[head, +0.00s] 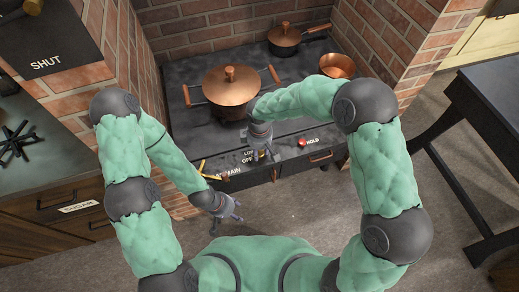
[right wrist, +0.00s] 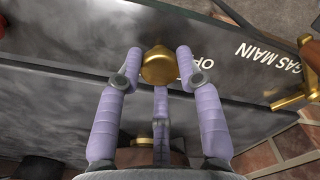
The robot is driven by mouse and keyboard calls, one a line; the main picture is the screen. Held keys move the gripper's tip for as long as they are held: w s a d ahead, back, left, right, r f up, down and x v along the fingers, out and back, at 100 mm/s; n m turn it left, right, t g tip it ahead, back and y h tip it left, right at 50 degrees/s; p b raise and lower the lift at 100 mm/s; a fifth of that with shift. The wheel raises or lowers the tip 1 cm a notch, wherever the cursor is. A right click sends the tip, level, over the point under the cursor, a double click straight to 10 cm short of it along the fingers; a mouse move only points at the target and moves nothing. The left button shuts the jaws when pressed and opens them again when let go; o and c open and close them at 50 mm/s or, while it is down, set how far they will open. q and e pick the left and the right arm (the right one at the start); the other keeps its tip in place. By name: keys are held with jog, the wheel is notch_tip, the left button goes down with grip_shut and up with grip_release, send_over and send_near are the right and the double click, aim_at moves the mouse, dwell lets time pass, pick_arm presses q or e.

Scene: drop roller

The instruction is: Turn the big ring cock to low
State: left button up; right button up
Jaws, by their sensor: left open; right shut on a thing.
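The big ring cock is a brass knob (right wrist: 158,67) on the dark front of the stove, in the right wrist view. Fingers of my right gripper (right wrist: 160,72) are closed around it from both sides, with a third finger below. In the head view my right gripper (head: 262,152) is at the stove's front edge and hides most of the cock. The LOW label (head: 248,153) and the OFF label (head: 246,161) show just left of it. The cock's exact setting cannot be read. My left gripper (head: 232,212) is open and empty, below the stove front.
A large lidded copper pot (head: 231,88) stands on the stove behind my right gripper. A smaller copper pot (head: 284,38) and a copper pan (head: 337,66) are behind. A red button (head: 302,143) is by the HOLD label. A brass gas main handle (right wrist: 291,99) is nearby.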

aim_at(260, 152)
jog(key=m, duration=0.5)
jog(key=shift+m, duration=0.3)
dwell(0.4)
jog(key=o, duration=1.1)
jog(key=shift+o, duration=0.2)
notch_tip(260, 152, up, 12)
